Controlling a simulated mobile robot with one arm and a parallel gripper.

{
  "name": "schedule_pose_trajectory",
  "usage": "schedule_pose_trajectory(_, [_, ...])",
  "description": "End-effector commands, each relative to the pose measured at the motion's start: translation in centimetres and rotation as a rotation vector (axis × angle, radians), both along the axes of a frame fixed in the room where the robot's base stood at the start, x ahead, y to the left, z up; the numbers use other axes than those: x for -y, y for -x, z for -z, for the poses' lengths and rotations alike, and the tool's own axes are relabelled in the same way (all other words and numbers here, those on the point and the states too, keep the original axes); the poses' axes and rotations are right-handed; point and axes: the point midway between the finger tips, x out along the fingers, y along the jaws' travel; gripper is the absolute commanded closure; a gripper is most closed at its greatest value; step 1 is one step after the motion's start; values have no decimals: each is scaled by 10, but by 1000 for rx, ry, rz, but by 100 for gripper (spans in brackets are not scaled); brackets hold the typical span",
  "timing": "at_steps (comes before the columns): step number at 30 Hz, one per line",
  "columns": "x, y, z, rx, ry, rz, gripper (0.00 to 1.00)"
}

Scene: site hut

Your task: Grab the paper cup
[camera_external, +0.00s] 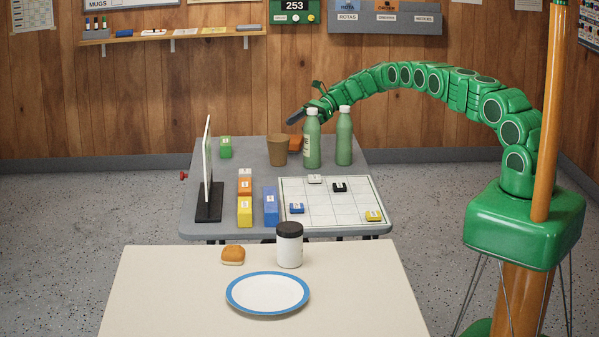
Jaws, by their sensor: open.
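A brown paper cup (277,151) stands upright on the grey table, left of two green bottles. My gripper (304,104) is at the end of the green arm, which reaches in from the right. It is open and hangs above and a little to the right of the cup, near the top of the nearer green bottle (312,139). The gripper is small in the view and partly overlaps the bottle. I see nothing held in it.
Another green bottle (344,136) and an orange block (296,144) stand close to the cup. A green block (225,147) and an upright panel (207,165) are to its left. Coloured blocks and a gridded board (330,217) fill the front of the grey table (250,160).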

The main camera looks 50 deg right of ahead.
Motion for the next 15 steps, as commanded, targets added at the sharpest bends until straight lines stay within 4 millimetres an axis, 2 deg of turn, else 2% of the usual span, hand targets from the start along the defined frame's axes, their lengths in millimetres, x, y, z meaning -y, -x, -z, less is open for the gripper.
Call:
schedule_pose_trajectory(1, [0, 0, 11, -2, 0, 0, 18])
schedule_pose_trajectory(6, [0, 0, 31, 1, 0, 0, 18])
schedule_pose_trajectory(11, [-1, 0, 38, 1, -1, 0, 18])
schedule_pose_trajectory(15, [-11, -2, 42, 1, -2, -2, 18])
